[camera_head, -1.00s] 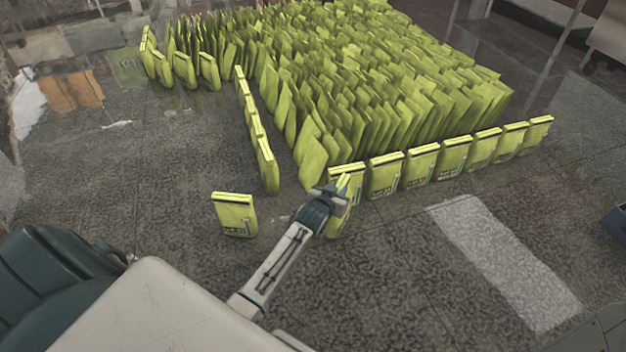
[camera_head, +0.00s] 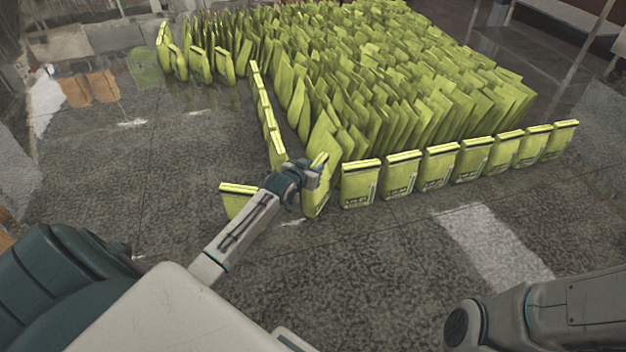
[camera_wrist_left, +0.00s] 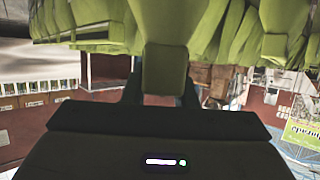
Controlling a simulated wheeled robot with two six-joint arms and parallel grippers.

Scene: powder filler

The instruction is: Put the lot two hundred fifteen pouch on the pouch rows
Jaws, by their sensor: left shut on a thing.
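My left gripper (camera_head: 314,172) is shut on a yellow-green pouch (camera_head: 317,197), which it holds upright and a little tilted at the near corner of the pouch rows (camera_head: 400,95). The held pouch also shows between the fingers in the left wrist view (camera_wrist_left: 165,70). I cannot read its lot number. I cannot tell whether its bottom touches the floor. The pouch rows are a dense block of standing yellow-green pouches. A separate yellow-green pouch (camera_head: 236,200) stands left of my left arm, partly hidden behind it. My right gripper is out of view.
A front line of pouches (camera_head: 438,168) stands to the right of the held pouch. Another line (camera_head: 266,115) runs back on the left. The floor (camera_head: 130,170) at left is open. A pale floor patch (camera_head: 490,240) lies at right. Part of my right arm shows lower right.

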